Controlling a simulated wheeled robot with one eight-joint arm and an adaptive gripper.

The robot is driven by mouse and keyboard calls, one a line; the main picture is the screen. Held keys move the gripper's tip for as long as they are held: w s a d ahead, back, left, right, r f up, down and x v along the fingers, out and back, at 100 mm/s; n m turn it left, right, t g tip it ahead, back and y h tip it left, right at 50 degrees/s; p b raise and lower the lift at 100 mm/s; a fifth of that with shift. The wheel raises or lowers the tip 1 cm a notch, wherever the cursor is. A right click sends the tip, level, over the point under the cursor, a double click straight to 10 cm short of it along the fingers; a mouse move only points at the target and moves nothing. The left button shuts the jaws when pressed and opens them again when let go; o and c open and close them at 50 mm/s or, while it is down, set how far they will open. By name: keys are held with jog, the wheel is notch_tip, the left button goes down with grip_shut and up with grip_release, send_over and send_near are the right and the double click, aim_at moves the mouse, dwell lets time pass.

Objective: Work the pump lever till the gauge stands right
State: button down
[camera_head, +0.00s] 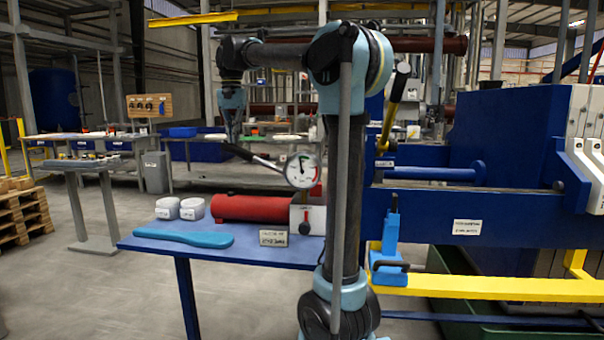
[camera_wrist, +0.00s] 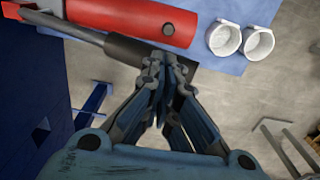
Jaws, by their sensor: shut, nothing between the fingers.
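The red pump cylinder (camera_head: 245,208) lies on a blue table (camera_head: 210,250); it also shows in the wrist view (camera_wrist: 140,14). The pump lever (camera_head: 268,162) slants up to the left and ends in a black grip (camera_head: 237,151). The round white gauge (camera_head: 302,169) has green and red marks at its right; its needle is too small to read surely. My gripper (camera_head: 232,139) points down at the black grip. In the wrist view my gripper (camera_wrist: 160,62) is shut and empty, its fingertips over the black grip (camera_wrist: 135,50). Whether they touch it is unclear.
The blue press frame (camera_head: 430,215) and yellow rail (camera_head: 490,288) are at right.

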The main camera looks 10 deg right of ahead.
jog(key=shift+f, duration=0.1)
notch_tip(320, 180, down, 10)
jog(key=a, duration=0.1)
jog(key=r, duration=0.3)
jog(key=d+r, duration=0.1)
jog(key=r, duration=0.5)
jog(key=shift+d+r, duration=0.15)
jog(key=shift+r, duration=0.1)
jog(key=shift+s+r, duration=0.1)
jog(key=shift+r, duration=0.25)
jog(key=shift+f, duration=0.15)
notch_tip(320, 180, down, 10)
jog(key=a, duration=0.2)
jog(key=r, duration=0.3)
jog(key=d+r, duration=0.1)
jog(key=r, duration=0.6)
jog(key=shift+d, duration=0.4)
jog(key=shift+r, duration=0.15)
